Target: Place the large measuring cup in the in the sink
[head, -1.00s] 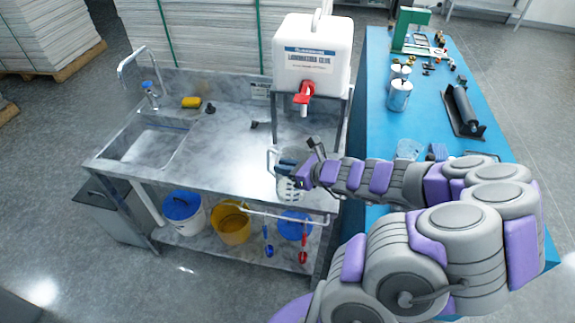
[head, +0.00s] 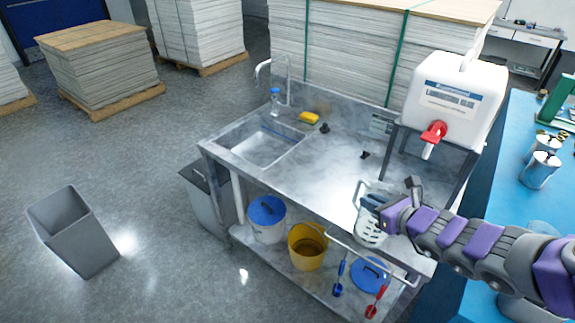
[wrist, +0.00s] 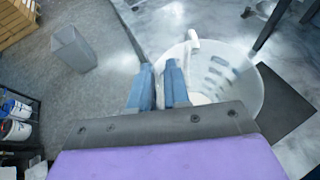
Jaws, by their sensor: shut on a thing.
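The large measuring cup (head: 368,228) is a clear, whitish jug with dark marks on its side. My gripper (head: 376,203) is shut on it, and the cup hangs at the front right edge of the steel counter. In the wrist view the cup (wrist: 225,85) is just beyond the blue fingertips of my gripper (wrist: 162,88), its mouth open toward the camera. The fingers hide part of its handle. The sink (head: 266,146) is a square empty basin at the counter's left end, with a tap (head: 289,82) behind it.
A white water container (head: 455,95) with a red spigot stands on a frame at the counter's right. The counter middle (head: 335,165) is clear. A grey bin (head: 75,235) stands on the floor at left.

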